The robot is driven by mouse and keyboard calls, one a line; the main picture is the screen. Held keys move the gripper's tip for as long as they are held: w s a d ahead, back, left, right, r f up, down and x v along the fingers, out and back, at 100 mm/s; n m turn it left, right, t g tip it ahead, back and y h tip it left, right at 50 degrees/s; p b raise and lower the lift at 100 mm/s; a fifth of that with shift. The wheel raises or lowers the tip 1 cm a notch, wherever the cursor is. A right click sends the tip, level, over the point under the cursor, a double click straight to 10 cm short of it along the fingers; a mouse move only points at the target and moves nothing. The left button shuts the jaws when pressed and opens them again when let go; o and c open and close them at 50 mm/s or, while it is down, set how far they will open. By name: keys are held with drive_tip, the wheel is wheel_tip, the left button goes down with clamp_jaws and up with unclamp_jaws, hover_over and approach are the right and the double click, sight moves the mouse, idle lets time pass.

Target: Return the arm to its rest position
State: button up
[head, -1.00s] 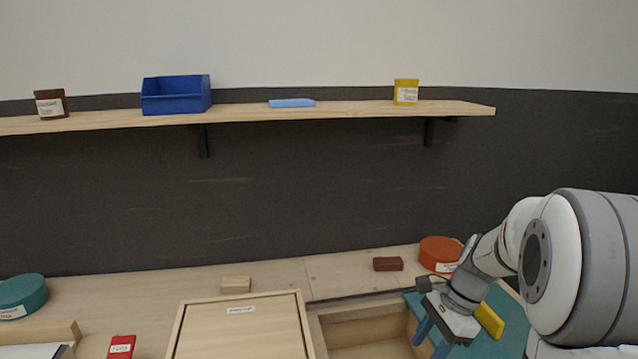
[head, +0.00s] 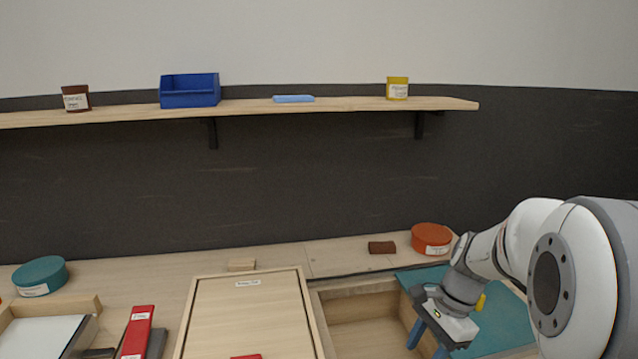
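My gripper (head: 425,341) is at the lower right in the head view, at the end of my white and grey arm. Its two blue fingers point down and stand apart, with nothing visible between them. It is over the right edge of an open wooden compartment (head: 318,308), beside a teal mat (head: 503,322). A small yellow thing (head: 481,302) shows partly behind my wrist; most of it is hidden.
A lidded wooden box (head: 250,315) stands left of the compartment. An orange round tin (head: 431,238) and brown block (head: 382,247) lie behind. A red box (head: 138,330) and teal tin (head: 40,276) are left. A shelf (head: 340,104) holds a blue bin (head: 190,91).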

drive_tip(key=s+a+r+n+t+h, duration=0.1)
drive_tip(key=s+a+n+h, duration=0.1)
drive_tip(key=s+n, duration=0.4)
drive_tip(key=s+a+r+n+t+h, duration=0.1)
drive_tip(key=s+a+n+t, duration=0.1)
drive_tip(key=s+n, duration=0.5)
drive_tip(key=shift+a+r+n+h+b, duration=0.2)
drive_tip(key=shift+a+n+h+b, duration=0.1)
drive_tip(key=shift+h+b, duration=0.1)
drive_tip(key=shift+c, duration=0.3)
